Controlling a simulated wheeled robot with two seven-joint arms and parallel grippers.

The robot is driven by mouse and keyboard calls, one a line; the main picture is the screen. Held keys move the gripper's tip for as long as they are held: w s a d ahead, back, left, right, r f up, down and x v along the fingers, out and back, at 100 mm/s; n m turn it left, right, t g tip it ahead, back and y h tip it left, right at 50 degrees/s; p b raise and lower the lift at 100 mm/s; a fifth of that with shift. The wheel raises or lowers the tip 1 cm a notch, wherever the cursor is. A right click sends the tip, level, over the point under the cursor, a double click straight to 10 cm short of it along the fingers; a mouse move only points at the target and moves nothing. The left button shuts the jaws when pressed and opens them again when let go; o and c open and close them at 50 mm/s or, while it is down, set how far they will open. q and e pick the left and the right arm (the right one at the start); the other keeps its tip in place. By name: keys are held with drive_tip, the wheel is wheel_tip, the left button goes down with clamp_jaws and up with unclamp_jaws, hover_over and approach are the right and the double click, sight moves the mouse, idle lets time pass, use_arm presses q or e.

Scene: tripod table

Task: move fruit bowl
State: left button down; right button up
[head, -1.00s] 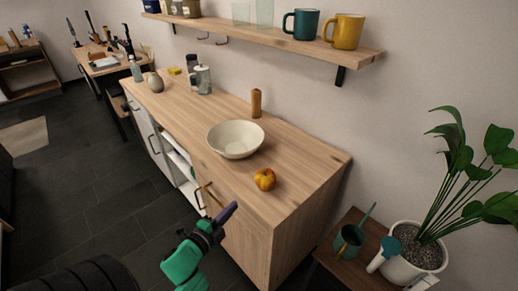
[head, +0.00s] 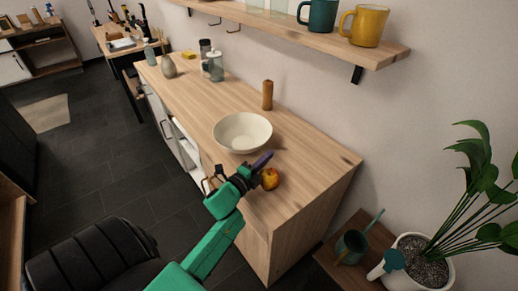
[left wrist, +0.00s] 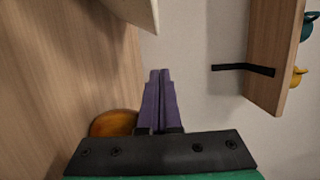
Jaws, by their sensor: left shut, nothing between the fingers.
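The cream fruit bowl (head: 242,133) stands upright on the wooden counter in the head view and looks empty. An orange-yellow fruit (head: 271,179) sits on the counter in front of it, to its right. My left gripper (head: 262,160) is shut and empty, its purple fingers between the fruit and the bowl in the picture, apart from the bowl. In the left wrist view the shut fingers (left wrist: 159,100) show in the middle, with the fruit (left wrist: 113,123) at their left and part of the bowl (left wrist: 140,12) at the top. My right gripper is not in view.
The counter (head: 310,165) has free room right of the fruit. A brown wooden mill (head: 267,95) stands behind the bowl. A wall shelf (head: 330,42) with mugs hangs above. A potted plant (head: 425,265) and watering can (head: 351,246) are at the lower right.

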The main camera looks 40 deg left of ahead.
use_arm(q)
drive_tip(key=a, duration=0.3)
drive_tip(key=shift+w+r+p, duration=0.1)
drive_tip(key=shift+w+p, duration=0.1)
drive_tip(key=shift+p, duration=0.1)
drive_tip(key=shift+a, duration=0.5)
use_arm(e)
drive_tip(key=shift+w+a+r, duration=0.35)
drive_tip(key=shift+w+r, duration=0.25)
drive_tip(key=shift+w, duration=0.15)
